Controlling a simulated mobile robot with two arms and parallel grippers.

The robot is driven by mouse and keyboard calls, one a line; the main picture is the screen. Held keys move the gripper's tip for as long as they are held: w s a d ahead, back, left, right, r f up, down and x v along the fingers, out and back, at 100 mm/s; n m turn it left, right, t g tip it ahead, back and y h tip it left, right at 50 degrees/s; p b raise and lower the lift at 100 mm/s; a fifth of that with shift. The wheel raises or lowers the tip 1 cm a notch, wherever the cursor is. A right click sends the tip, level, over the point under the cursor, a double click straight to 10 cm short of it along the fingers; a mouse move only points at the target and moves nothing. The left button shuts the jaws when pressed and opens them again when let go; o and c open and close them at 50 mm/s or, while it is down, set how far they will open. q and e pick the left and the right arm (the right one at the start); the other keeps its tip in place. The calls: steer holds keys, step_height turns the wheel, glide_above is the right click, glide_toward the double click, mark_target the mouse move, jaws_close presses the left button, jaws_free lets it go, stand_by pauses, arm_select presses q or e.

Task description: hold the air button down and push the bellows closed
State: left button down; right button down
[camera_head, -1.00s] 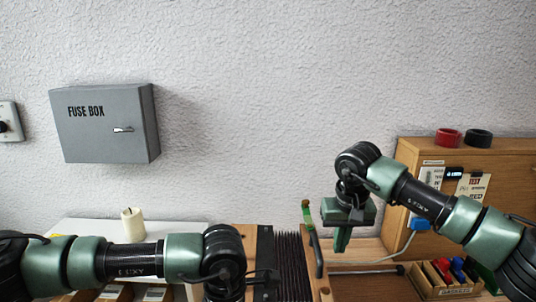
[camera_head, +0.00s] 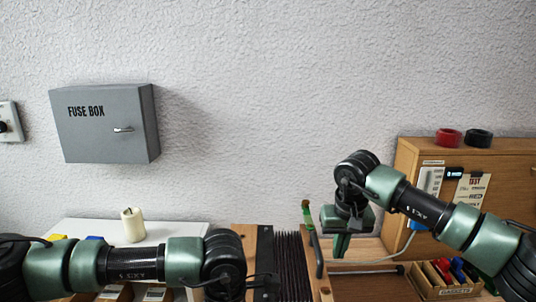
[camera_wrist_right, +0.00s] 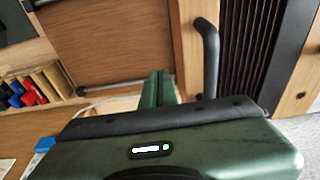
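The bellows (camera_head: 289,262) show as black pleats between two wooden ends in the head view. They also show at the upper right of the right wrist view (camera_wrist_right: 258,50). A dark curved handle (camera_wrist_right: 209,52) stands on the right-hand wooden end. My right gripper (camera_head: 340,246) points down just right of this handle, apart from it. Its green fingers (camera_wrist_right: 159,86) lie together with nothing seen between them. My left gripper (camera_head: 264,287) is at the left wooden end (camera_head: 244,238). Its fingers are mostly hidden and cut off by the frame. I cannot make out the air button.
A wooden box (camera_head: 510,185) with red and black rings on top stands at the right. A bin of coloured gadgets (camera_head: 446,280) is below it. A white surface with a candle (camera_head: 133,225) is at the left. A grey fuse box (camera_head: 105,125) hangs on the wall.

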steer(key=shift+f, duration=2.2)
steer(key=shift+a, duration=0.1)
steer(key=shift+a, duration=1.9)
arm_select(q)
steer(key=shift+d, duration=0.1)
arm_select(e)
steer(key=shift+a, duration=0.1)
